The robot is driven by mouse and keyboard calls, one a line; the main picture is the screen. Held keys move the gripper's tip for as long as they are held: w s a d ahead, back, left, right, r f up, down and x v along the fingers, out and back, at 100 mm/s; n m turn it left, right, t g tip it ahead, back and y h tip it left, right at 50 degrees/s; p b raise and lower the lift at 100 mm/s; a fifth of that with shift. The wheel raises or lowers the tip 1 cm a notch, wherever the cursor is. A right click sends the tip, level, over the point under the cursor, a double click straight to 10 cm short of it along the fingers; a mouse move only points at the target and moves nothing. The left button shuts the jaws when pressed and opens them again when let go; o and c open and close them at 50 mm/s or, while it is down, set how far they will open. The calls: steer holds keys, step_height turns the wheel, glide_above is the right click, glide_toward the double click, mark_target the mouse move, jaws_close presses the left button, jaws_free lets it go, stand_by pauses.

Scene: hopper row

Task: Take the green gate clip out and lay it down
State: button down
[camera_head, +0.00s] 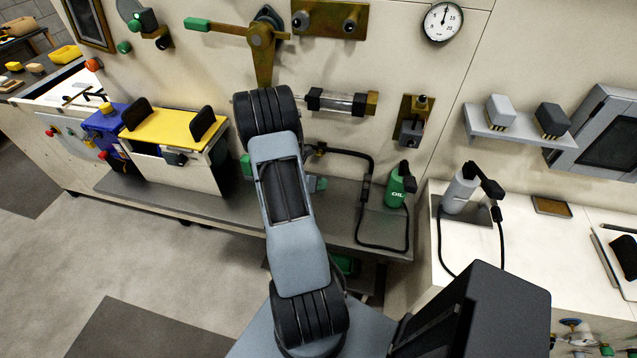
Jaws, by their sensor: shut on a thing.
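My arm (285,225) rises through the middle of the view, and its upper link hides what lies behind it. My gripper does not show. I cannot make out a green gate clip for certain. Small green parts show on both sides of my arm, one at the left (246,165) and one at the right (318,184). I cannot tell whether they belong to one thing. A brass lever (262,60) with a green-ended handle (197,24) is on the wall above my arm.
A grey shelf (345,215) runs along the wall. It bears a green oil can (396,188) and a black hose (372,180). A yellow-topped box (165,127) stands to the left. A white counter (525,235) with a grey canister (459,190) is at the right. The floor at the lower left is clear.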

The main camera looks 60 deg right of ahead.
steer(key=shift+b, duration=0.35)
steer(key=shift+f+b, duration=0.25)
steer(key=shift+b, duration=0.05)
step_height(320, 180, down, 7)
steer(key=b, duration=0.7)
steer(key=shift+r+b, duration=0.1)
steer(key=shift+b, duration=0.25)
steer(key=c, duration=1)
jaws_free()
steer(key=shift+a, duration=0.1)
steer(key=v, duration=1.4)
steer(key=shift+b, duration=0.4)
